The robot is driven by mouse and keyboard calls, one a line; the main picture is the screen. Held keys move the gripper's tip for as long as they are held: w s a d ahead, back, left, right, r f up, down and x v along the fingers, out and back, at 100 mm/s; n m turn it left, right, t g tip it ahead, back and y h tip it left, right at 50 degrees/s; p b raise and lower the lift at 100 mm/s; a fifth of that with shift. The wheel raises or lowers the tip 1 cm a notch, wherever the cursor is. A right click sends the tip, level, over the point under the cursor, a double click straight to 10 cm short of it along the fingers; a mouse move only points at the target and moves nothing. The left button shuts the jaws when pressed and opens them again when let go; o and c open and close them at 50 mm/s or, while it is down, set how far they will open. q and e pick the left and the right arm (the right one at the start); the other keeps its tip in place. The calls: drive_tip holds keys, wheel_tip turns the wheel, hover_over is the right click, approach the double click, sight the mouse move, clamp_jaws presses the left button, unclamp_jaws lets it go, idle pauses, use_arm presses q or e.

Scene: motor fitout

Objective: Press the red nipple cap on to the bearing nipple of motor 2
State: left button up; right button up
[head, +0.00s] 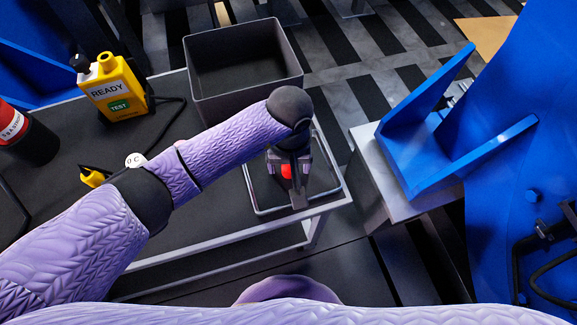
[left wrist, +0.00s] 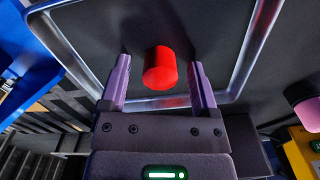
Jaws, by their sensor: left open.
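The red nipple cap (head: 287,170) sits in a shallow metal-rimmed tray (head: 262,212) at the right end of the dark cart top. In the left wrist view the cap (left wrist: 160,70) is a short red cylinder between the fingers. My left gripper (head: 288,174) is open over the tray, one finger on each side of the cap. In the left wrist view, gaps show between the cap and both fingers (left wrist: 160,66). I cannot make out a bearing nipple or which motor is motor 2. My right gripper is not in view.
A grey open bin (head: 246,90) stands behind my left forearm. A yellow READY/TEST box (head: 115,92) and a black-and-red cylinder (head: 28,135) are at the left. A large blue structure with a bracket (head: 430,160) rises at the right, beyond a gap from the cart.

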use_arm(q)
clamp_jaws()
idle(0.3)
